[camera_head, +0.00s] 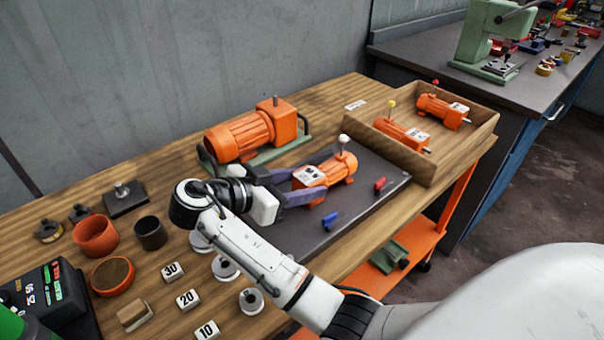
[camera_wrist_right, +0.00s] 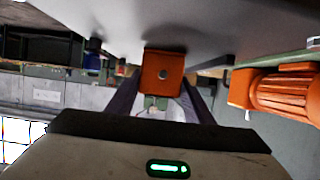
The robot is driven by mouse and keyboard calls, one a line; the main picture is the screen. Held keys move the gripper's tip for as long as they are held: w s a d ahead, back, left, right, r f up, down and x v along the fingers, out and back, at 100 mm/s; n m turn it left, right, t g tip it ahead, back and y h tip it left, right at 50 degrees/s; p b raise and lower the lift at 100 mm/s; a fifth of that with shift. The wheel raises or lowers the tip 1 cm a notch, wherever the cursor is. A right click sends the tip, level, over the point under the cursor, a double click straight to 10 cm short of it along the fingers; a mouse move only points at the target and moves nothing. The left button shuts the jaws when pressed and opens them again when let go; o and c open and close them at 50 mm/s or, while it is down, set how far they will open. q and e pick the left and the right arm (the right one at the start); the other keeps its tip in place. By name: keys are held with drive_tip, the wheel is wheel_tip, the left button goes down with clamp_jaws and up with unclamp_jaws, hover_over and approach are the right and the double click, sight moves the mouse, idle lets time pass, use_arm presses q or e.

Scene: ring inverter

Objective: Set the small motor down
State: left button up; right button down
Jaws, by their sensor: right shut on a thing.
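The small motor (camera_head: 340,172) is orange with a white-topped knob and a pale plate. It is upright over the dark mat (camera_head: 365,208) and close to its surface; I cannot tell whether it touches. My right gripper (camera_head: 308,188) is shut on it, with purple fingers on either side. In the right wrist view, an orange block of the small motor (camera_wrist_right: 162,72) shows between the fingers (camera_wrist_right: 160,95), close to the grey surface. The fingers hide part of the motor. My left gripper is not in view.
A large orange motor (camera_head: 240,135) on a green base stands behind the mat. A blue piece (camera_head: 331,221) and a red piece (camera_head: 379,184) lie on the mat. A wooden tray (camera_head: 470,145) at right holds two orange motors. Number blocks (camera_head: 188,299) and cups (camera_head: 96,236) are at left.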

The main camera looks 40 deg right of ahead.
drive_tip(key=shift+w+r, duration=0.1)
drive_tip(key=shift+r, duration=0.05)
drive_tip(key=c, duration=0.9)
unclamp_jaws()
drive_tip(key=v, duration=0.7)
drive_tip(key=shift+a, duration=0.3)
